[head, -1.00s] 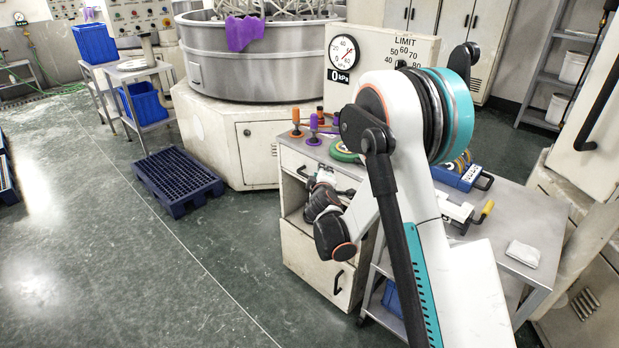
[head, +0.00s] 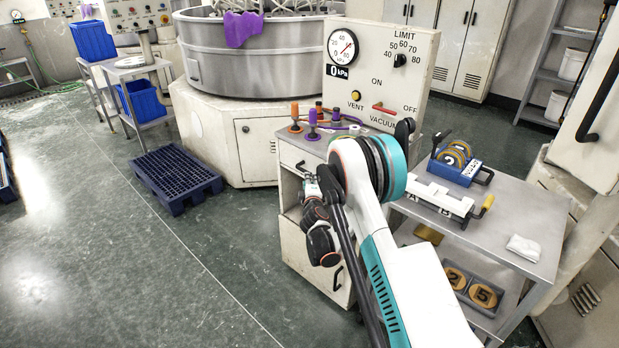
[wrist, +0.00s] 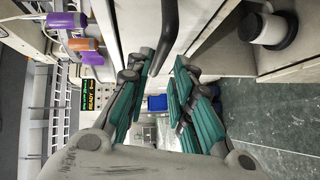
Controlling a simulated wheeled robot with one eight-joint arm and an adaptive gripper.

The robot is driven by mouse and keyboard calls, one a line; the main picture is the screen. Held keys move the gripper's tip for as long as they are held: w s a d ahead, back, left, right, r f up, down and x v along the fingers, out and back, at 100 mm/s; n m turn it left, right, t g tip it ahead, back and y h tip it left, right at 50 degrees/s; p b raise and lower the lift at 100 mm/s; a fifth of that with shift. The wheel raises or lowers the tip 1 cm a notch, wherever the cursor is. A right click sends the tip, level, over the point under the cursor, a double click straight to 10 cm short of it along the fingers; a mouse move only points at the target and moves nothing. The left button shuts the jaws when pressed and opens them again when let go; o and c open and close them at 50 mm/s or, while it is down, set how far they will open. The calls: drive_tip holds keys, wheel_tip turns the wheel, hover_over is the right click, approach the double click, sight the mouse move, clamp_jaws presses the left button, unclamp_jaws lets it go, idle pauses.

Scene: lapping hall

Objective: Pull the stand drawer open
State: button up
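The white stand (head: 290,240) is in the middle of the head view, with its drawer (head: 287,158) at the top, seemingly shut. The drawer's dark handle (head: 299,165) is on its front, partly covered by my gripper (head: 309,178). In the wrist view the dark handle (wrist: 168,32) runs between the teal fingers of my gripper (wrist: 165,62), in front of the white drawer front (wrist: 135,22). The fingers stand apart, one on each side of the handle. I cannot tell whether either finger touches it.
Orange and purple-handled tools (head: 313,124) stand on the stand's top. A lower black handle (head: 337,278) is on its front below. A grey cart (head: 545,225) stands to the right. A blue pallet (head: 176,178) lies on the left; the floor (head: 200,270) between is clear.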

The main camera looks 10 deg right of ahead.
drive_tip(key=w, duration=0.2)
drive_tip(key=w+b, duration=0.1)
drive_tip(key=w, duration=0.1)
drive_tip(key=w+d+f, duration=0.1)
drive_tip(key=w, duration=0.1)
drive_tip(key=shift+w+b, duration=0.3)
drive_tip(key=shift+b, duration=0.05)
clamp_jaws()
